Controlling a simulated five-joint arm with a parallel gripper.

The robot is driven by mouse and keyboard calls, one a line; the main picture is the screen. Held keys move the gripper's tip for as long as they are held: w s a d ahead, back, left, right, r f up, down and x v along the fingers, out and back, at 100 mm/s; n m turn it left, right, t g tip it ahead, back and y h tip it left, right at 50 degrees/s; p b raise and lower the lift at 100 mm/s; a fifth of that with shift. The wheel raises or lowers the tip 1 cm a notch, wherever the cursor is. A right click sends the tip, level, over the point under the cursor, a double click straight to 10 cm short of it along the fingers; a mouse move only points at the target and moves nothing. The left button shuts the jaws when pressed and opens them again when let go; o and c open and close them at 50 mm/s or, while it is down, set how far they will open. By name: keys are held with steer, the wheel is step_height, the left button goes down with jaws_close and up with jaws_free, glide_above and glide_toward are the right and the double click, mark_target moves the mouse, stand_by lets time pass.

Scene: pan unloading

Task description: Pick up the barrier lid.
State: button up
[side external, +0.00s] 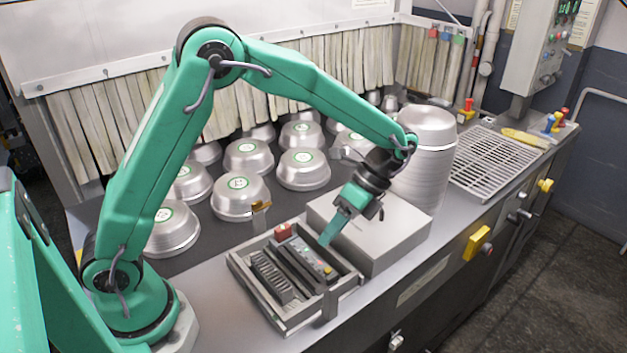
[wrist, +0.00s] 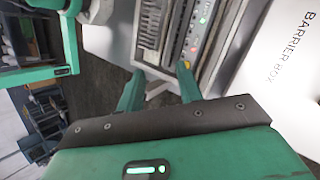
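A pale grey box (side external: 383,228) with a flat closed top stands on the bench. In the wrist view its white face (wrist: 283,70) at the right edge reads "BARRIER BOX". I cannot tell a separate lid from the box body. My gripper (side external: 331,236) is above the left part of this box, beside an open-topped grey case, and tilts down to the left. In the wrist view my gripper (wrist: 161,76) has its two green fingers spread apart, with nothing visible between them. Whether the fingertips touch anything is unclear.
The open grey case (side external: 240,270) holds a ribbed block and a panel with small lights. Several metal pans (side external: 303,170) stand upside down behind it. A tall pan stack (side external: 428,150) rises behind the box. A metal grate (side external: 490,162) lies further right.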

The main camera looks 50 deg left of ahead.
steer(key=w+a+t, duration=0.1)
steer(key=w, duration=0.1)
steer(key=w+a+m+t+h, duration=0.1)
steer(key=w+t, duration=0.1)
steer(key=w, duration=0.1)
steer(key=w+a+m+t, duration=0.1)
steer(key=w, duration=0.2)
steer(key=shift+w+r+t+h, duration=0.1)
steer(key=shift+r+t+h, duration=0.2)
steer(key=shift+r+t, duration=0.1)
steer(key=w+a+r+m+t, duration=0.2)
steer(key=w+a+r+t, duration=0.15)
steer(key=w, duration=0.35)
steer(key=shift+t+h, duration=0.3)
steer(key=shift+t, duration=0.05)
steer(key=shift+w+d+f, duration=0.1)
steer(key=shift+w+f, duration=0.1)
steer(key=shift+f, duration=1.15)
steer(key=shift+w+f, duration=0.25)
steer(key=shift+f, duration=1.05)
steer(key=shift+w+d+f, duration=0.1)
steer(key=shift+w+f, duration=0.1)
steer(key=shift+f, duration=1.15)
steer(key=shift+r, duration=0.1)
jaws_close()
